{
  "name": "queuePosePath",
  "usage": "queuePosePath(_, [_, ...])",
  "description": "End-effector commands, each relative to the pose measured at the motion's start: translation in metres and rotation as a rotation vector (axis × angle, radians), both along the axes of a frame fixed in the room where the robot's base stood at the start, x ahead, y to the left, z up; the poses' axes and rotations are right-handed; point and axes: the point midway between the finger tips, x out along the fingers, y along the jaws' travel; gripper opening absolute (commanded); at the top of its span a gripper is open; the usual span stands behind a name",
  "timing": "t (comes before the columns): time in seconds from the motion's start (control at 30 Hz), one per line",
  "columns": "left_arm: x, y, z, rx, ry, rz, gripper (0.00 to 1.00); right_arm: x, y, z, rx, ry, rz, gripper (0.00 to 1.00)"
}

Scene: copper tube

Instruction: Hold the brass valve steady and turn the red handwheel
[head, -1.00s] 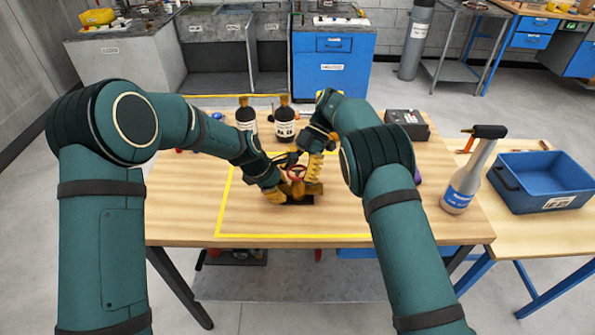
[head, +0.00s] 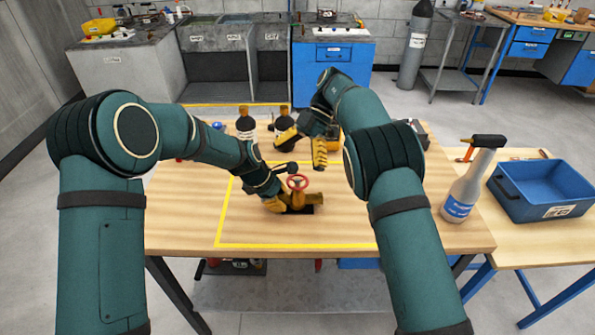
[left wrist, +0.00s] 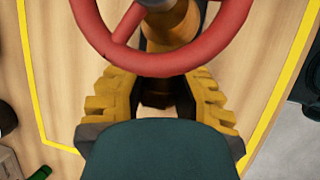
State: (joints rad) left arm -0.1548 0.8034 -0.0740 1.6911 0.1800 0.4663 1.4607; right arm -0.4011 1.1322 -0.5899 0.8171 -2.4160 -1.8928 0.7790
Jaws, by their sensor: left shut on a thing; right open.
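The brass valve (head: 297,201) stands on the wooden table inside the yellow outline, with the red handwheel (head: 297,182) on top. My left gripper (head: 277,203) is shut on the valve body from the left, below the handwheel. In the left wrist view the yellow fingers (left wrist: 160,100) lie either side of the valve body, and the handwheel (left wrist: 236,42) covers the upper middle. My right gripper (head: 304,142) is open and empty, above and behind the handwheel, clear of it.
A spray bottle (head: 463,190) stands at the table's right edge. A blue bin (head: 545,190) sits on the side table. The table front is clear.

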Motion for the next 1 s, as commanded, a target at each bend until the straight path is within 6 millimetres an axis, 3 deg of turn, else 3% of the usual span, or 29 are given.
queuePosePath(0.2, [0.0,0.0,0.0,0.0,0.0,0.0,0.0,0.0,0.0,0.019,0.001,-0.001,0.0,0.96])
queuePosePath(0.67, [0.0,0.0,0.0,0.0,0.0,0.0,0.0,0.001,-0.003,0.021,0.002,-0.003,-0.035,0.96])
queuePosePath(1.0, [0.0,0.0,0.0,0.001,0.0,0.001,0.0,0.011,-0.045,0.017,0.011,-0.018,-0.45,0.96])
